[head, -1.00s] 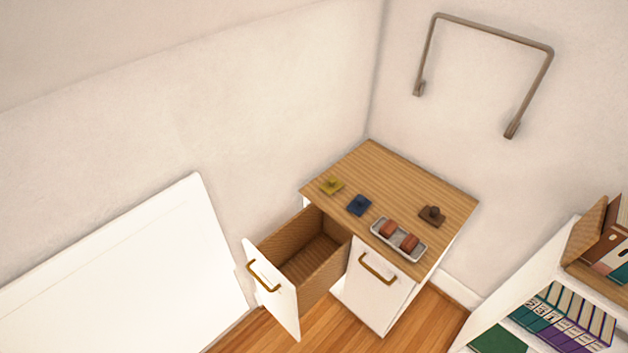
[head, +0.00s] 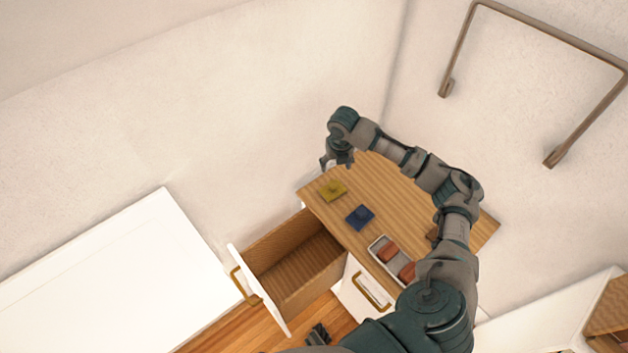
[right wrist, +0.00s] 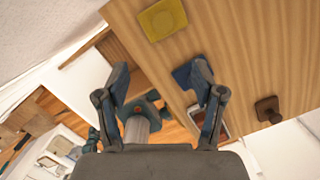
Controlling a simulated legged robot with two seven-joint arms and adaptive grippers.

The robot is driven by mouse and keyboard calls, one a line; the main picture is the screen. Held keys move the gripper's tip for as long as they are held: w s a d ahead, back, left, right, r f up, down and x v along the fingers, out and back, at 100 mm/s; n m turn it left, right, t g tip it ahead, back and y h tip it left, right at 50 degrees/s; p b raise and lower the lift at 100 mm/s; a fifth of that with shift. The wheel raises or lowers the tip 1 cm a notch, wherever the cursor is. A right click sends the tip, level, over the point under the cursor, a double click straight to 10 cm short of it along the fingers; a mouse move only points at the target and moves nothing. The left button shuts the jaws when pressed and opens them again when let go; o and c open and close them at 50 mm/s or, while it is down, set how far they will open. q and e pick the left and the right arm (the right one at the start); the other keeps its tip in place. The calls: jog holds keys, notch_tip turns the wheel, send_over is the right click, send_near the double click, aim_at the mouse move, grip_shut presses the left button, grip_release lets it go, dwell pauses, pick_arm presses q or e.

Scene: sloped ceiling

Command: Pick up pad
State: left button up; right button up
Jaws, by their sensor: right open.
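A yellow pad with a raised knob (head: 333,190) lies on the wooden cabinet top (head: 385,185) near its left corner; it also shows in the right wrist view (right wrist: 163,19). A blue pad (head: 359,217) lies beside it, partly behind a finger in the right wrist view (right wrist: 183,76). A brown piece with a knob (right wrist: 268,108) is mostly hidden by my right arm in the head view. My right gripper (head: 336,164) is open and empty, above and just behind the yellow pad. A dark part at the bottom (head: 317,334) looks like my left gripper; its jaws are unclear.
A grey tray (head: 375,245) with reddish-brown blocks (head: 389,253) sits at the cabinet's front edge. The left drawer (head: 300,262) is pulled out and looks empty. A white panel (head: 110,270) stands at left. A metal wall bar (head: 545,30) is upper right, shelving lower right.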

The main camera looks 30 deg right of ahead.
jog(key=b, duration=0.2)
send_near(333, 185)
jog(key=shift+n, duration=0.3)
jog(key=f, duration=0.4)
jog(key=w+d+f, duration=0.1)
jog(key=f, duration=0.1)
jog(key=shift+w+d, duration=0.1)
jog(key=f, duration=0.4)
jog(key=shift+w+a+f+b, duration=0.1)
jog(key=shift+w+a+b, duration=0.1)
jog(key=shift+a+b, duration=0.1)
jog(key=shift+w+f, duration=0.1)
jog(key=shift+f, duration=0.35)
pick_arm(q)
jog(key=w+r, duration=0.3)
jog(key=r, duration=0.1)
jog(key=shift+w+a+r, duration=0.3)
jog(key=shift+w+r, duration=0.1)
pick_arm(e)
jog(key=shift+d, duration=0.15)
jog(key=shift+d, duration=0.15)
jog(key=c, duration=1.1)
jog(key=shift+c, duration=0.8)
